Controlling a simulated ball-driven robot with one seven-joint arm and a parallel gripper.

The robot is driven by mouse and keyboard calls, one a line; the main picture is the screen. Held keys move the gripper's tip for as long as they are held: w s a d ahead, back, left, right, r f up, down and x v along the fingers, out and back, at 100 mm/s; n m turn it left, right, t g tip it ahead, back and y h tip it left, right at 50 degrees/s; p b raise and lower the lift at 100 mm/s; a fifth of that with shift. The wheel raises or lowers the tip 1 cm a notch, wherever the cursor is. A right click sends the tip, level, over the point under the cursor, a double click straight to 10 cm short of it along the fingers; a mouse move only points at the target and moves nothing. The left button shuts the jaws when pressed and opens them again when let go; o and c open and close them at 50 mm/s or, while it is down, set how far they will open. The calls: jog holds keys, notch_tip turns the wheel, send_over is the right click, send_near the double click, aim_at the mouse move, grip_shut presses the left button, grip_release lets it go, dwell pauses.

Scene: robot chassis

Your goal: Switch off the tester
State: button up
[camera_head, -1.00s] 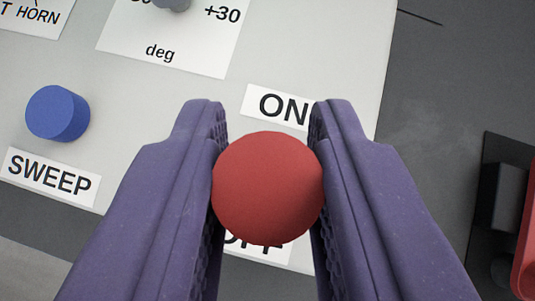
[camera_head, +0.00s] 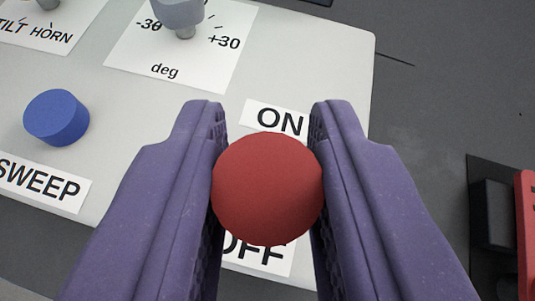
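The tester is a light grey panel (camera_head: 318,70) with labels and controls. A red ball-shaped knob (camera_head: 267,189) sits between the two purple fingers of my gripper (camera_head: 267,180), which touch it on both sides. The knob appears between the ON label (camera_head: 281,121) above and the OFF label (camera_head: 262,254) below, covering part of OFF. The stem under the knob and its switch base are hidden, so I cannot tell which way the switch is set.
A blue knob (camera_head: 56,117) stands left of my gripper, above the SWEEP label (camera_head: 40,184). A grey dial knob (camera_head: 178,14) stands at the top on the deg scale (camera_head: 165,70). A black block with a red part (camera_head: 525,230) is at the right edge on the dark surface.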

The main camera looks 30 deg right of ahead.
jog(key=o, duration=0.4)
jog(key=shift+c, duration=0.2)
jog(key=p+v, duration=0.3)
jog(key=v, duration=0.5)
jog(key=shift+f, duration=0.2)
